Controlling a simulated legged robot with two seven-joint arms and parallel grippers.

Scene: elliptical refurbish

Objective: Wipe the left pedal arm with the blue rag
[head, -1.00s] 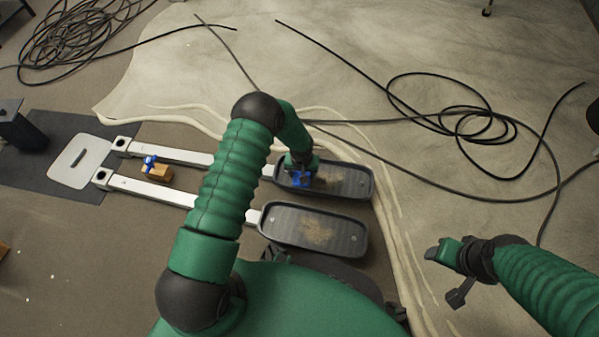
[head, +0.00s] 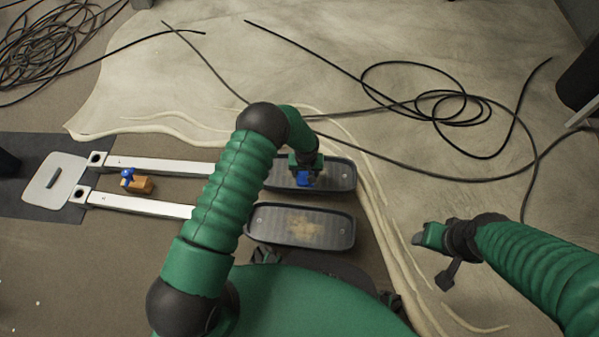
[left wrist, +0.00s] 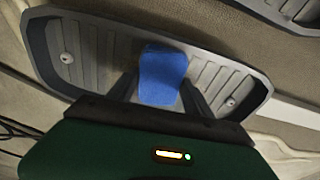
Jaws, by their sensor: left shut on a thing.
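Two white pedal arms, a far one (head: 170,166) and a near one (head: 150,205), each end in a dark grey pedal tray. My left gripper (head: 304,177) is over the far pedal (head: 340,178), shut on the blue rag (head: 303,181). In the left wrist view the blue rag (left wrist: 163,75) sits between the fingers, over the ribbed pedal (left wrist: 100,48), which shows no tan dirt there. The near pedal (head: 270,222) has a tan patch of dirt in its middle. My right gripper (head: 428,240) hangs over the pale floor area at the right; its jaw opening is unclear.
A small wooden block (head: 142,184) with a blue item (head: 127,176) on it stands between the pedal arms. A light plate (head: 52,180) lies at their left end. Black cable (head: 450,108) loops over the floor at the back right, with more coils at the top left.

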